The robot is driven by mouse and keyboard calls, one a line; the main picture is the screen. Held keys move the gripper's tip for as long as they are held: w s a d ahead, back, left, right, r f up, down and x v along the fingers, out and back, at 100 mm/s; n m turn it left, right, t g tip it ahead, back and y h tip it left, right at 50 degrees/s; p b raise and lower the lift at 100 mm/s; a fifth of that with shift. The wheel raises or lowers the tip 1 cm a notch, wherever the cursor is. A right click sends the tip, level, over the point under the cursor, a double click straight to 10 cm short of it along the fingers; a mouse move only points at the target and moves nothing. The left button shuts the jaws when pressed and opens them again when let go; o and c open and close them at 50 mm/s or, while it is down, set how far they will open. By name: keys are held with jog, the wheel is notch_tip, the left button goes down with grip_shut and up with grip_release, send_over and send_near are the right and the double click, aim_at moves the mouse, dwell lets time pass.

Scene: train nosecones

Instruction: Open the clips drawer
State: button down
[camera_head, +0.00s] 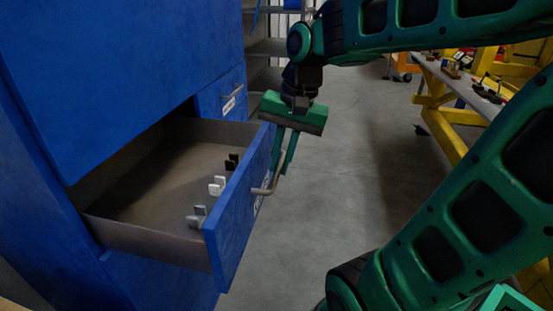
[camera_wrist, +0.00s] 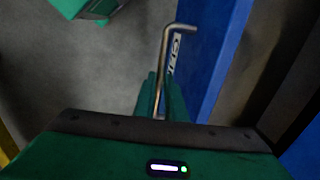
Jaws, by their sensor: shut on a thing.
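The clips drawer (camera_head: 235,225) has a blue front and a brown-grey inside, and it stands well out of the blue cabinet. Several small clips, such as a white one (camera_head: 217,186), lie inside near the front. The bent metal handle (camera_head: 262,191) is on the outer face of the drawer front, beside a white label that is partly hidden. My gripper (camera_head: 281,170) points down outside the drawer front, with its fingers shut on the handle. In the wrist view the handle (camera_wrist: 178,29) rises from between the green fingers (camera_wrist: 160,105), beside the blue drawer front (camera_wrist: 212,60).
The blue cabinet (camera_head: 120,70) fills the left side. Another closed drawer (camera_head: 222,97) with a handle and label sits behind the open one. A workbench with yellow legs (camera_head: 450,125) stands at the right. The grey floor (camera_head: 345,150) between is clear.

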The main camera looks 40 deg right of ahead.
jog(key=c, duration=1.8)
grip_release()
jog(key=shift+r, duration=0.1)
jog(key=r, duration=0.3)
jog(key=s+d+r, duration=0.1)
jog(key=r, duration=0.6)
jog(key=shift+s+d+r, duration=0.15)
jog(key=shift+d, duration=0.1)
jog(key=s+d+f+n, duration=0.1)
jog(key=s+d+f, duration=0.1)
jog(key=s+f, duration=0.2)
jog(key=s+d+f+n+g+h, duration=0.1)
jog(key=s+f, duration=0.3)
jog(key=f, duration=0.4)
jog(key=s+d+f+n, duration=0.1)
jog(key=s+d+f, duration=0.2)
jog(key=f, duration=0.3)
jog(key=shift+s+d+f+g, duration=0.1)
jog(key=shift+s+d+g, duration=0.1)
jog(key=shift+s, duration=0.25)
jog(key=shift+s+d+g, duration=0.15)
jog(key=shift+s+g, duration=0.05)
jog(key=shift+s, duration=0.2)
